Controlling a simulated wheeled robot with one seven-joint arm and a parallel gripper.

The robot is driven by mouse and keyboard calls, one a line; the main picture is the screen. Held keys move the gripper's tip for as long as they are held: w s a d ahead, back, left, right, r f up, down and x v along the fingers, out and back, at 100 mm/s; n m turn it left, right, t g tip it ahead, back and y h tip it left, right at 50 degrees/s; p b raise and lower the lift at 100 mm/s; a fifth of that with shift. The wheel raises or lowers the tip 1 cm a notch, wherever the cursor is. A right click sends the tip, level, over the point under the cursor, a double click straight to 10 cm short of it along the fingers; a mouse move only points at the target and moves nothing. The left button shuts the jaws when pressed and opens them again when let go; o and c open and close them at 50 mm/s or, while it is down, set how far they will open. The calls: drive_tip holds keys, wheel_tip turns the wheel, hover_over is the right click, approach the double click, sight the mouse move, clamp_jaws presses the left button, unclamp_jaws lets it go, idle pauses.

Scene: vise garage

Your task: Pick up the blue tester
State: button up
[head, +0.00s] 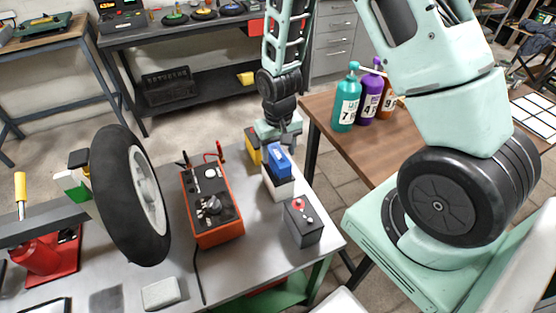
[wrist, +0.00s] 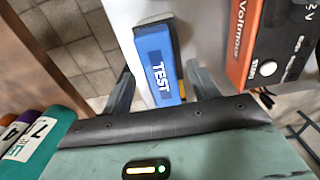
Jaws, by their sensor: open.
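The blue tester (head: 278,160), marked TEST in the wrist view (wrist: 152,48), sits on top of a white box-shaped item (head: 279,187) on the grey workbench. My gripper (head: 280,140) is over the tester's far end in the head view. In the wrist view my gripper (wrist: 160,68) is open, with one finger on each side of the tester's near end. Gaps show beside the tester, and nothing is held. The gripper partly hides the tester's far end in the head view.
An orange and black charger (head: 213,205) with clamps stands left of the tester. A dark battery (head: 303,220) is in front, and a yellow item (head: 253,146) is close behind. A wheel (head: 128,195) stands further left. Several bottles (head: 345,105) stand on the brown table (head: 318,105).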

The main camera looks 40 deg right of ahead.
sight(278, 155)
drive_tip(key=shift+f+p, duration=0.5)
drive_tip(key=shift+f, duration=1.85)
drive_tip(key=c, duration=1.3)
drive_tip(key=shift+o, duration=0.2)
wheel_tip(278, 155, up, 10)
drive_tip(key=shift+f+b, duration=0.1)
drive_tip(key=shift+b, duration=0.4)
wheel_tip(278, 155, up, 6)
drive_tip(key=p, duration=0.5)
